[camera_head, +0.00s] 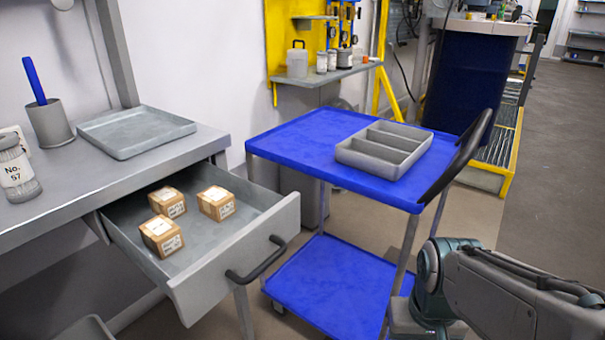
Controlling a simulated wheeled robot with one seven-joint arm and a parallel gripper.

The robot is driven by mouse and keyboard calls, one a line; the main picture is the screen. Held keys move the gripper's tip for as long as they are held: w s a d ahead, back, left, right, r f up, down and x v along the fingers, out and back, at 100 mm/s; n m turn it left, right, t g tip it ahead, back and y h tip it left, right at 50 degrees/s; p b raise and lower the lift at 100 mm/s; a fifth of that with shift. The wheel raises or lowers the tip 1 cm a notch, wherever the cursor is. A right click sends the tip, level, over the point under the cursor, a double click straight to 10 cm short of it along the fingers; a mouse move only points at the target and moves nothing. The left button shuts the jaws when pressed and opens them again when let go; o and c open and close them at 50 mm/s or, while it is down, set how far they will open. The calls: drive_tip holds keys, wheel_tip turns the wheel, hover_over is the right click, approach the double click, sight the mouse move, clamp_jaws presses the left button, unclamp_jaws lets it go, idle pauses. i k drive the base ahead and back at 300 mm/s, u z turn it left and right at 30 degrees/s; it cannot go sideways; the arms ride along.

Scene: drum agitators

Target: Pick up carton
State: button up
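Three small brown cartons with white labels lie in the open grey drawer (262,238) of the workbench.
The drawer's dark handle (256,260) juts toward the blue cart (290,148), which stands just right of it. A grey divided tray (384,150) sits on the cart. The bench (110,177) holds a flat tray (136,132), a pen cup (50,123) and a jar (17,169).

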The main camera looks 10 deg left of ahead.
sight(218, 204)
drive_tip(key=z, duration=0.6)
drive_tip(key=k, duration=0.85)
drive_tip(key=u, duration=1.3)
drive_tip(key=i, duration=0.35)
drive_tip(key=u, duration=0.05)
